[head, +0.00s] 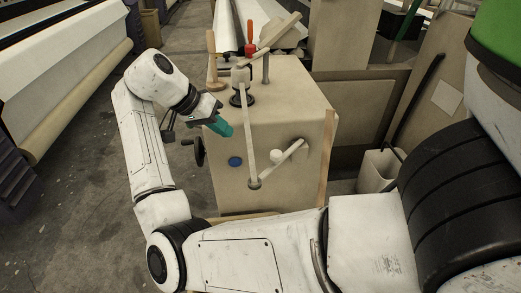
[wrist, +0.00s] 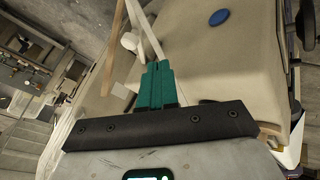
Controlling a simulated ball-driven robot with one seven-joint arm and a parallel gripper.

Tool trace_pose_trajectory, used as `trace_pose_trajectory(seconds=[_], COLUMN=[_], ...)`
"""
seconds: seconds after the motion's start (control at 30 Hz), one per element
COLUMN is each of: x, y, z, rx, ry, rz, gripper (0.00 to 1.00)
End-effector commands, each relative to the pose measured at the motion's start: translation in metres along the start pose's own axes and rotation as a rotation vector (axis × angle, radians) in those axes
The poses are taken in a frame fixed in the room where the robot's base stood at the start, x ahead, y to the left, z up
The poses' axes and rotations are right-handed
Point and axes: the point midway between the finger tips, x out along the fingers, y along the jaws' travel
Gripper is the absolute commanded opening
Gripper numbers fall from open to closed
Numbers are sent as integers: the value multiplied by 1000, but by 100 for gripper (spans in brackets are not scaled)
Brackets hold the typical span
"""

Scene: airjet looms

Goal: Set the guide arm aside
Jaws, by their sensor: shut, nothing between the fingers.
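Several pale bars are on a beige machine housing (head: 295,120), and I cannot tell for certain which is the guide arm. One long bar (head: 249,135) runs down the front from a knob on the top to a low pivot. Another bar (head: 278,30) lies tilted above the top. My gripper (head: 225,129) has teal fingers, shut and empty, left of the long bar and apart from it. In the wrist view the closed fingers (wrist: 158,84) point toward the crossing bars (wrist: 147,28).
A wooden peg (head: 212,60), a red handle (head: 250,40) and a grey post (head: 265,68) stand on the housing top. A black handwheel (head: 199,152) and a blue disc (head: 235,161) are on its sides. A bin (head: 379,170) stands right.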

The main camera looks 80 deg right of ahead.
Motion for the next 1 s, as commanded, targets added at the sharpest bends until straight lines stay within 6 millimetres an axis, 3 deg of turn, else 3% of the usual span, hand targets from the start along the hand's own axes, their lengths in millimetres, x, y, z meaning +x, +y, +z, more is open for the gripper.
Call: trace_pose_trajectory(seconds=[0.47, 1.0], x=[7, 104], y=[0, 1], z=[0, 0], rx=[2, 0], ry=[-1, -1], rz=[3, 3], gripper=[0, 0])
